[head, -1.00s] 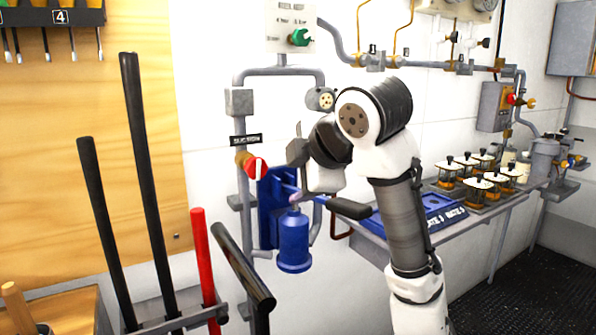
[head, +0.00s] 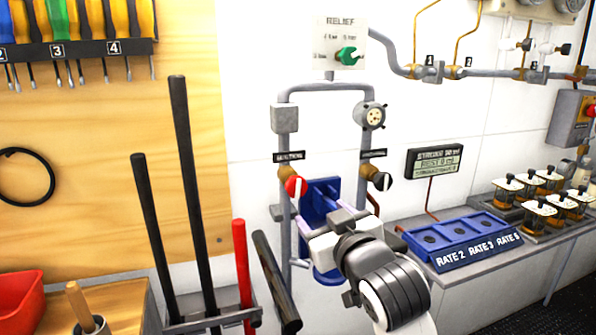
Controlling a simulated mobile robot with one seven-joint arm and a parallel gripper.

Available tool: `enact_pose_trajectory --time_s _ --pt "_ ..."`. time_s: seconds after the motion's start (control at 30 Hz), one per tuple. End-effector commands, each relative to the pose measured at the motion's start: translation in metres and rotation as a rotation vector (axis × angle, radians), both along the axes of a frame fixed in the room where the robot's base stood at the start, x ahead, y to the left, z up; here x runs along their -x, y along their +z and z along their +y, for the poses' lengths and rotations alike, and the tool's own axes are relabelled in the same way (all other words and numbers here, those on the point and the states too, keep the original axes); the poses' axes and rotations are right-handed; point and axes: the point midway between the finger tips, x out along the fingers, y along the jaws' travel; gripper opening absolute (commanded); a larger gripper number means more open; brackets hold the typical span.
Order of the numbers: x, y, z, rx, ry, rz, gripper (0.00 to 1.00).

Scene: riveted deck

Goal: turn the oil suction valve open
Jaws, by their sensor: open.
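The suction valve (head: 296,187) is a round red knob with a white bar, on a brass fitting on the left grey pipe. Its bar looks roughly upright. A small black label (head: 289,156) sits above it. My gripper (head: 322,218) is open, just below and right of the red knob, in front of the blue bracket. It looks empty and apart from the knob, though the depth gap is hard to judge. My wrist hides much of the blue bracket (head: 322,190) and what hangs there.
A black knob (head: 382,181) sits on the right pipe under its own label. A green relief knob (head: 347,56) is above. Long black bars (head: 190,190) and a red bar (head: 242,265) stand in a rack at left. A blue tray (head: 463,240) lies on the right bench.

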Motion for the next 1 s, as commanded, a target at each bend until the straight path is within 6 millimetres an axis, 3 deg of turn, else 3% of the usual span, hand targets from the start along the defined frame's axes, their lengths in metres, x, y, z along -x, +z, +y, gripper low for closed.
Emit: enact_pose_trajectory --time_s 0.13,0.27,0.8,1.0 --pt "0.009 0.006 0.005 -0.114 -0.004 -0.026 0.65" --pt "0.003 0.006 0.008 -0.135 -0.002 -0.028 0.65" --pt "-0.096 0.007 0.040 -0.130 -0.004 -0.026 0.65" --pt "-0.116 0.006 0.047 -0.130 -0.004 -0.028 0.65"
